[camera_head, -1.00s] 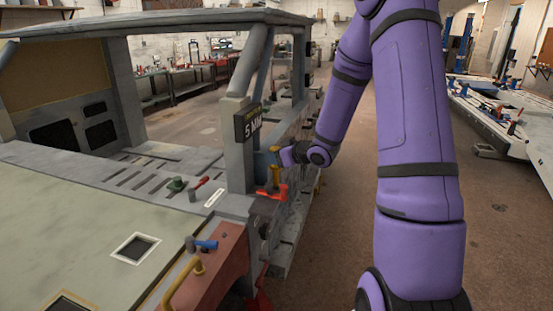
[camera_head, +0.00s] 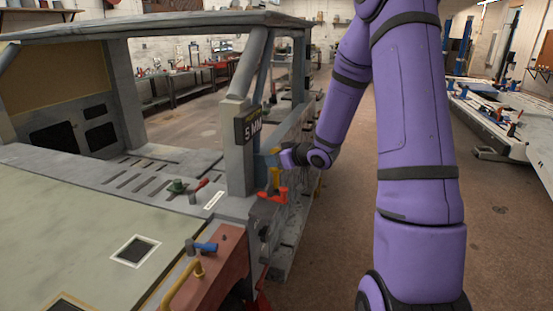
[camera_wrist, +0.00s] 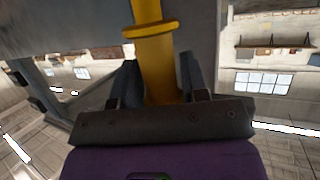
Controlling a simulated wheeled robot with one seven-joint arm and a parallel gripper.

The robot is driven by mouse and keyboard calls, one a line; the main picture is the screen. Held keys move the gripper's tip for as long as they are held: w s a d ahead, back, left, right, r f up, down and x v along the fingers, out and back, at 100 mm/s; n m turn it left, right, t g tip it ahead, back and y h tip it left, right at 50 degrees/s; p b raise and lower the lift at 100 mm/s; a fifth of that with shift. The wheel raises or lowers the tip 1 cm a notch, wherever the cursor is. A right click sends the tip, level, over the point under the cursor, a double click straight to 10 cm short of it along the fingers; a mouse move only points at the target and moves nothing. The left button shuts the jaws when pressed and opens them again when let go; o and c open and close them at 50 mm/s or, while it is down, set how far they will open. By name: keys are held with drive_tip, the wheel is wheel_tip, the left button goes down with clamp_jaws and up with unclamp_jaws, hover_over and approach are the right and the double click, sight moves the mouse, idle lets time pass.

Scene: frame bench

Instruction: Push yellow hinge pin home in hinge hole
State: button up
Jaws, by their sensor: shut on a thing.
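The yellow hinge pin (camera_head: 276,178) stands roughly upright beside the grey corner post, just above a red hinge-like part (camera_head: 272,196). My gripper (camera_head: 280,160) is at the pin's upper part, reaching in from the right. In the wrist view the pin (camera_wrist: 150,52) is a thick yellow rod with a raised collar. It runs between the two dark fingers of my gripper (camera_wrist: 159,78), which are shut on it. The hinge hole is not visible, and I cannot tell how deep the pin sits.
A blue-handled tool (camera_head: 203,247) and a yellow handle (camera_head: 182,280) are nearer on the red-brown panel. Open floor (camera_head: 335,255) lies to the right.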

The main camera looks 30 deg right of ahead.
sight(278, 174)
drive_tip(key=shift+f, duration=2.9)
drive_tip(key=o, duration=1.2)
drive_tip(key=shift+c, duration=0.2)
drive_tip(key=v, duration=1)
drive_tip(key=shift+s+r, duration=0.2)
drive_tip(key=shift+s, duration=0.15)
drive_tip(key=shift+d, duration=0.1)
